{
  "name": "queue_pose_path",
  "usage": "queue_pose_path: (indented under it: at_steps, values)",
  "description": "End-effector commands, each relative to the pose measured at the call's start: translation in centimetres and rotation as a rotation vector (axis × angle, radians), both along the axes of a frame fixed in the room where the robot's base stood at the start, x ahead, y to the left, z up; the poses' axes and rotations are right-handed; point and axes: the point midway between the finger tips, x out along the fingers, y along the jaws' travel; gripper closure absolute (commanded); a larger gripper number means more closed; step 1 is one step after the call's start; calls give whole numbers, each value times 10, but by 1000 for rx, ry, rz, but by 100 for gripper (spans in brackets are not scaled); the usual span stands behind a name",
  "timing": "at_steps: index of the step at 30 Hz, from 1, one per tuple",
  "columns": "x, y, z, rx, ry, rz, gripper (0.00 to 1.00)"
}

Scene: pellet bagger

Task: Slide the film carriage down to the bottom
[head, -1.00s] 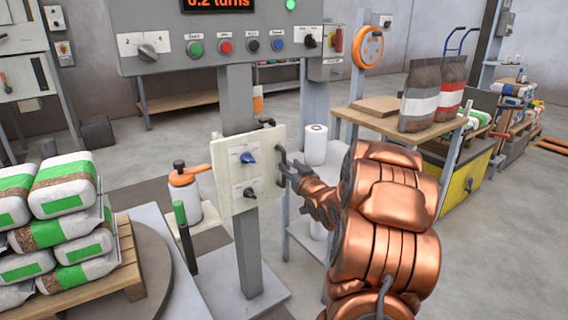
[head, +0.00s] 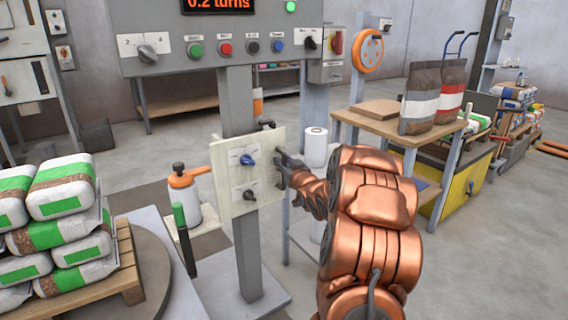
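The film carriage (head: 224,178) is a cream panel with a blue knob and a dark knob, sitting partway up the grey upright post (head: 247,258). Its dark handle is on the right edge and is now mostly hidden behind my gripper. My gripper (head: 284,162), on the copper-coloured arm, is at this right edge, with its dark fingers over the handle. Whether the fingers are closed around the handle is too small and dark to tell.
A grey control box (head: 220,48) with buttons and a display sits above the carriage. An orange-topped sprayer bottle (head: 186,196) and a green-handled stick (head: 181,222) stand left of the post. White-green bags (head: 62,188) are stacked at far left. A wooden-topped bench (head: 392,124) stands at right.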

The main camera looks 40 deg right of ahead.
Motion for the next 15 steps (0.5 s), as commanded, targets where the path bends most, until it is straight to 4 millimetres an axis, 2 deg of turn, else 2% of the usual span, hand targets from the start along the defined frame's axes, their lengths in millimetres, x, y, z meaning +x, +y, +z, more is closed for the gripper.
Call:
queue_pose_path:
  at_steps: [1, 8, 15]
  values:
    - [0, 0, 0, 0, 0, 0, 76]
    - [0, 0, 0, 0, 0, 0, 100]
    - [0, 0, 0, 0, 0, 0, 100]
